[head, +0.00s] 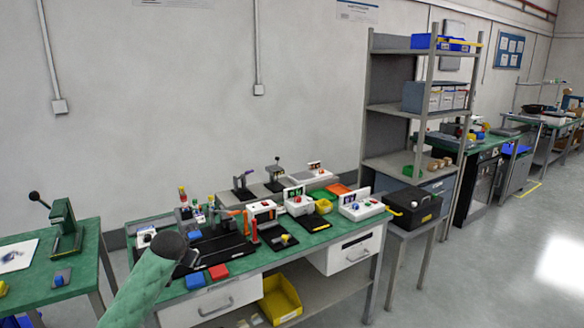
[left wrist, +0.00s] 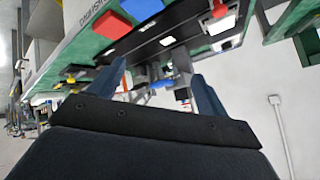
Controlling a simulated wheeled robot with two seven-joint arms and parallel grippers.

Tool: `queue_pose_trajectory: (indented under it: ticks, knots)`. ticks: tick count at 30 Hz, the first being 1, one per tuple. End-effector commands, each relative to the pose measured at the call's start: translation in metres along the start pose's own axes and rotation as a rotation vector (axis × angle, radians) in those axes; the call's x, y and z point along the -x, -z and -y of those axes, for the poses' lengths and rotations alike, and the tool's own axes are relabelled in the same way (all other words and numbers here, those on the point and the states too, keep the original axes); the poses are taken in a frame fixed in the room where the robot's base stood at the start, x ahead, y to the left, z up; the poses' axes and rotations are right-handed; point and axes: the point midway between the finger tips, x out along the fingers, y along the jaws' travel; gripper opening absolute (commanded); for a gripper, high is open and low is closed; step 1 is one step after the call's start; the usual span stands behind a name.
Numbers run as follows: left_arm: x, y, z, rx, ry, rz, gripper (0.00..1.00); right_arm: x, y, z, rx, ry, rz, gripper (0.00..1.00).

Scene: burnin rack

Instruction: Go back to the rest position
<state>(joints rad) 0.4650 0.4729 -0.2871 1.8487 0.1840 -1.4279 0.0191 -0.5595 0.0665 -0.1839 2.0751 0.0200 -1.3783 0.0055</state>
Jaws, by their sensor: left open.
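My left gripper (left wrist: 157,70) shows in the left wrist view with its two bluish fingers spread apart and nothing between them. That view is tilted, and the workbench with its red and blue blocks lies beyond the fingertips. In the head view, a green arm part with a dark rounded end, which looks like mine, rises from the lower left in front of the workbench (head: 226,268). The left fingers cannot be made out there. My right gripper is in neither view.
The workbench carries a blue block (head: 195,281), a red block (head: 218,271) and several small fixtures. A yellow bin (head: 281,300) sits on its lower shelf. A black case (head: 412,207) stands to the right. Another green table (head: 50,280) is at left. The right floor is clear.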

Motion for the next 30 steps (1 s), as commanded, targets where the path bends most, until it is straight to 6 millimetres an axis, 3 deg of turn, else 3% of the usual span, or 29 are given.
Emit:
queue_pose_trajectory:
  ticks: [1, 3, 14, 30]
  knots:
    - [-0.002, -0.016, -0.021, -0.003, -0.015, 0.0, 0.77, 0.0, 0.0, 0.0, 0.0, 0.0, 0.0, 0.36]
    - [-0.002, -0.035, -0.044, -0.006, -0.027, -0.001, 0.77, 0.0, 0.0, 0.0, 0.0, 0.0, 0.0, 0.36]
    - [0.005, -0.15, -0.153, 0.03, -0.109, 0.058, 0.77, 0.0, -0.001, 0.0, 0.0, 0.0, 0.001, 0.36]
    - [0.047, -0.356, -0.297, 0.132, -0.282, 0.297, 0.77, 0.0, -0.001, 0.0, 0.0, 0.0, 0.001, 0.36]
